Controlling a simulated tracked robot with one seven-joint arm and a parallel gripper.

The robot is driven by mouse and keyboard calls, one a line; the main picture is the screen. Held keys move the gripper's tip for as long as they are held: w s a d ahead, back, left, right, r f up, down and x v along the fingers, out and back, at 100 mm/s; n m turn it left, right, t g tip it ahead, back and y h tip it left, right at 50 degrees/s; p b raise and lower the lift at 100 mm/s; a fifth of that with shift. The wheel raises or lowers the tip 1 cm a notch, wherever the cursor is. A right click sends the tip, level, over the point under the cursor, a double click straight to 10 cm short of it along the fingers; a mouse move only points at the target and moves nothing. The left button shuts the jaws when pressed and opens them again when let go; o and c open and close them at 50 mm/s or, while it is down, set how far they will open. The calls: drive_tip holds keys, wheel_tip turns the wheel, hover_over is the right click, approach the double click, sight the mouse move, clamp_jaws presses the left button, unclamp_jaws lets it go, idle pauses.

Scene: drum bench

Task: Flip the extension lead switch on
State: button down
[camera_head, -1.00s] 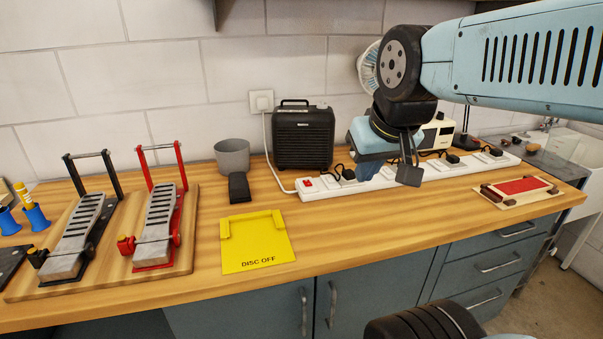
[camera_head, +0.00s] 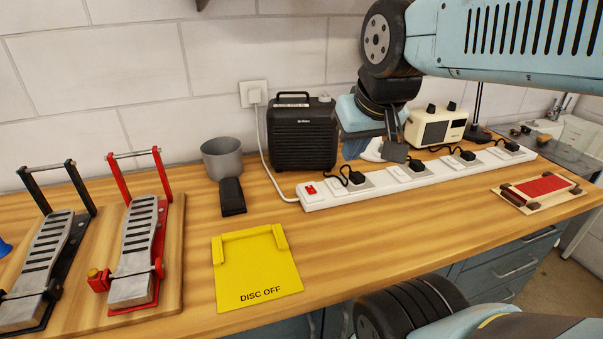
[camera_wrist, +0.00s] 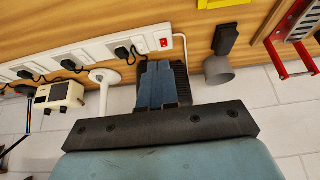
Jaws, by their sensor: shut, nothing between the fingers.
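A long white extension lead (camera_head: 430,176) lies along the back of the bench, with several black plugs in it. Its red rocker switch (camera_head: 311,190) is at the left end. In the wrist view the switch (camera_wrist: 164,42) shows just beyond my fingertips, near the end of the lead (camera_wrist: 90,52). Which way the rocker is tipped is too small to tell. My gripper (camera_head: 352,153) is shut and empty. In the head view it appears behind the lead, right of the switch; in the wrist view its blue fingers (camera_wrist: 158,68) point towards the switch, apart from it.
A black amplifier-like box (camera_head: 303,135) stands behind the lead's left end, with a grey cup (camera_head: 222,158) and a black block (camera_head: 232,197) to its left. A yellow plate marked DISC OFF (camera_head: 255,275) lies in front. A cream box (camera_head: 436,127) stands behind the lead. Pedals stand left.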

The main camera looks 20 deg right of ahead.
drive_tip(key=n+g, duration=0.7)
drive_tip(key=n, duration=1)
hover_over(313, 191)
drive_tip(key=w, duration=0.1)
wheel_tip(313, 191, down, 6)
drive_tip(key=r, duration=0.1)
drive_tip(key=shift+w+f+n, duration=0.5)
drive_tip(key=shift+w+f, duration=0.05)
drive_tip(key=shift+f, duration=0.05)
drive_tip(key=f, duration=0.4)
drive_tip(key=s+f, duration=0.1)
drive_tip(key=f, duration=0.9)
drive_tip(key=shift+s, duration=0.35)
